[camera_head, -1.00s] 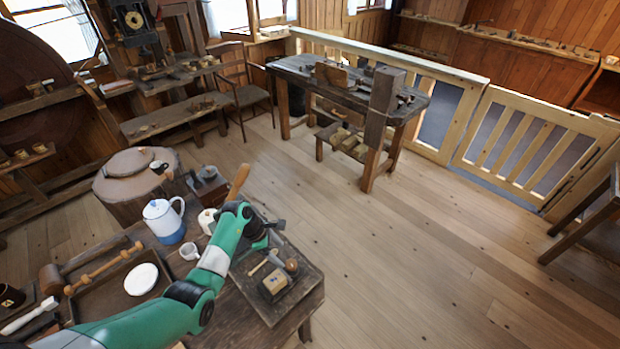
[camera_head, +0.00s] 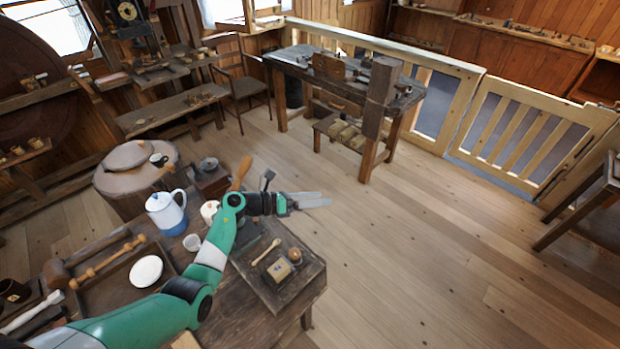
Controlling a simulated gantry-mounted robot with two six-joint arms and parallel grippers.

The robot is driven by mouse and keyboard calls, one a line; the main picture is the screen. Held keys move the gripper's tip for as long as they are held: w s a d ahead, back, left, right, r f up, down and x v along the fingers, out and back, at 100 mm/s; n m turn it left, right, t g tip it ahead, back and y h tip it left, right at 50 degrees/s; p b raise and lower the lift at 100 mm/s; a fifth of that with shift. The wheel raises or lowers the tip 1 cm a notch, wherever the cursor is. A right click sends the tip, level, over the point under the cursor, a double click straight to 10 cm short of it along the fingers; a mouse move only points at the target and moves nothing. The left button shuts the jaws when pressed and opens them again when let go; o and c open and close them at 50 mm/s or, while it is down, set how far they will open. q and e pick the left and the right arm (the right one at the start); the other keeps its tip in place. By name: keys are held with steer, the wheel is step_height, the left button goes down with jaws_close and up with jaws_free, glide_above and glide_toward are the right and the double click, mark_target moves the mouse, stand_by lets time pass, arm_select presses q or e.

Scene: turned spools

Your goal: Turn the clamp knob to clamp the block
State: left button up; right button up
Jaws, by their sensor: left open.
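A small pale wooden block (camera_head: 279,270) with a dark mark sits on a dark board (camera_head: 300,290) at the right end of the workbench. Just behind and right of it is a round brown knob-like piece (camera_head: 295,255); I cannot tell for sure whether this is the clamp knob. A thin pale wooden tool (camera_head: 266,252) lies left of the block. My left gripper (camera_head: 322,201) is open, its fingers pointing right. It is in the air beyond the board's far side, apart from the block, and nothing shows between its fingers. My right gripper is not in view.
A wooden handle (camera_head: 240,172) rises behind my arm. Open floor (camera_head: 430,260) lies right of the bench.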

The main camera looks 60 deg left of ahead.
arm_select(q)
step_height(320, 180, up, 6)
steer(key=a+n+t+y, duration=0.1)
steer(key=a+n+t, duration=0.1)
steer(key=n+t, duration=0.2)
steer(key=shift+w+a+r+n+y, duration=0.2)
steer(key=shift+w+a+n+y, duration=0.1)
steer(key=shift+n, duration=0.9)
